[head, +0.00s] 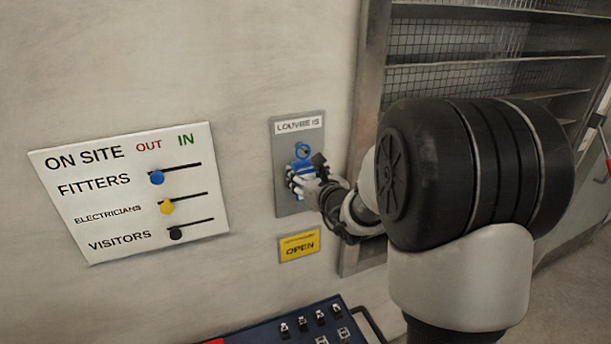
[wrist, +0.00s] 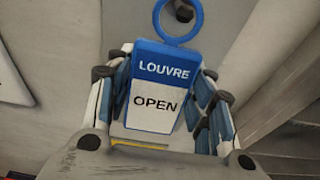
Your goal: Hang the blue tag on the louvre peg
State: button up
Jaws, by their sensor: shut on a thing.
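The blue tag (wrist: 155,90) has a blue and white face reading LOUVRE OPEN and a blue ring (wrist: 180,22) at its top. My gripper (head: 308,183) is shut on the tag's body, with fingers on both sides of it in the wrist view (wrist: 160,112). The tag is upright, in front of the grey LOUVRE IS plate (head: 286,179); its ring also shows in the head view (head: 302,150). A dark peg end (wrist: 183,10) appears inside the ring's outline in the wrist view. I cannot tell whether the ring is around it or only in line with it.
A yellow OPEN plate (head: 299,246) is on the wall below the grey plate. A white ON SITE board (head: 130,190) with sliders hangs at left. A metal louvre frame (head: 365,100) stands close at right. A dark blue switch panel (head: 275,325) is below.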

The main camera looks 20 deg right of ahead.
jog(key=o, duration=1.1)
jog(key=v, duration=1.2)
jog(key=s+a+n+g+y+b, duration=0.25)
jog(key=a+n+y, duration=0.35)
jog(key=a+n, duration=0.45)
jog(key=s+a+f+n+g+y+b, duration=0.3)
jog(key=s+a+f+n+g+b, duration=0.15)
jog(key=s+a+n, duration=0.65)
jog(key=s+f+n+g+h+b, duration=0.2)
jog(key=s+f+n+g+h, duration=0.15)
jog(key=s+f+n, duration=0.4)
jog(key=s+d+f+n+h+b, duration=0.1)
jog(key=s+d+n, duration=0.1)
jog(key=d, duration=0.1)
jog(key=s+d+f+n+h+b, duration=0.1)
jog(key=s+d+n+h, duration=0.1)
jog(key=d, duration=0.1)
jog(key=s+d+f+n+h+b, duration=0.1)
jog(key=s+d+f+n+h, duration=0.1)
jog(key=d+n, duration=0.1)
jog(key=shift+g+h, duration=0.25)
